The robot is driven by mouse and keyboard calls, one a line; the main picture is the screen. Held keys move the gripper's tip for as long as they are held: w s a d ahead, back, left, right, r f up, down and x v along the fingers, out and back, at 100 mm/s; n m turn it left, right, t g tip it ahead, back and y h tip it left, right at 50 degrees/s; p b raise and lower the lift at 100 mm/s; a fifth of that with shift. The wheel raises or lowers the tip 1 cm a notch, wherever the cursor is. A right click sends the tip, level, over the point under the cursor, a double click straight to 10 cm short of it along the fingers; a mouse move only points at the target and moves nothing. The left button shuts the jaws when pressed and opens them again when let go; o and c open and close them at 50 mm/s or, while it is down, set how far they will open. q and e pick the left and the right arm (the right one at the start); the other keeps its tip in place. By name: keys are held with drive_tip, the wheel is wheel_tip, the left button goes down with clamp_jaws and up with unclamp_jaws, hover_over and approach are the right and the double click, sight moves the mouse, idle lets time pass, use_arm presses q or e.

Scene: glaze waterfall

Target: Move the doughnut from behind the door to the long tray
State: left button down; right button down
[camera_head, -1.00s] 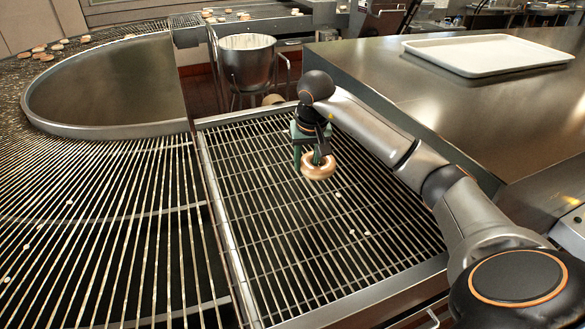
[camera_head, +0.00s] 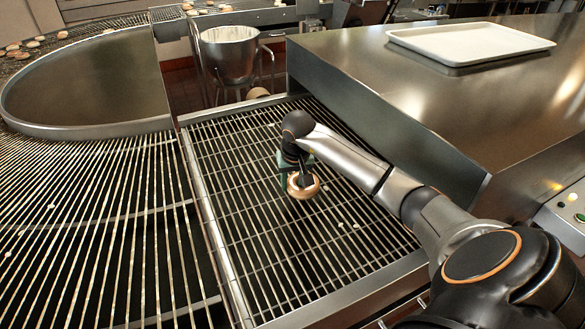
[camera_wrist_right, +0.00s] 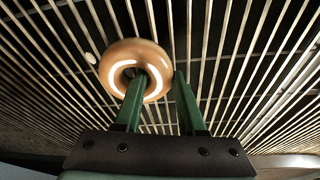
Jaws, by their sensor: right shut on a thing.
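The glazed brown doughnut (camera_head: 303,187) hangs at my right gripper (camera_head: 298,176), above the wire grid in the head view. In the right wrist view one green finger of my right gripper (camera_wrist_right: 156,98) passes through the hole of the doughnut (camera_wrist_right: 118,58), and the other finger is outside the ring. The gripper is shut on the ring's side. The white long tray (camera_head: 470,42) lies on the steel counter at the upper right and is empty. My left gripper is not in view.
The steel counter (camera_head: 400,85) stands higher than the wire grid (camera_head: 235,190), with its side wall between them. A metal bucket (camera_head: 229,55) stands behind the grid. More doughnuts (camera_head: 30,44) lie on the conveyor at the far left.

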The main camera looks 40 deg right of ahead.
drive_tip(key=shift+c, duration=2.4)
unclamp_jaws()
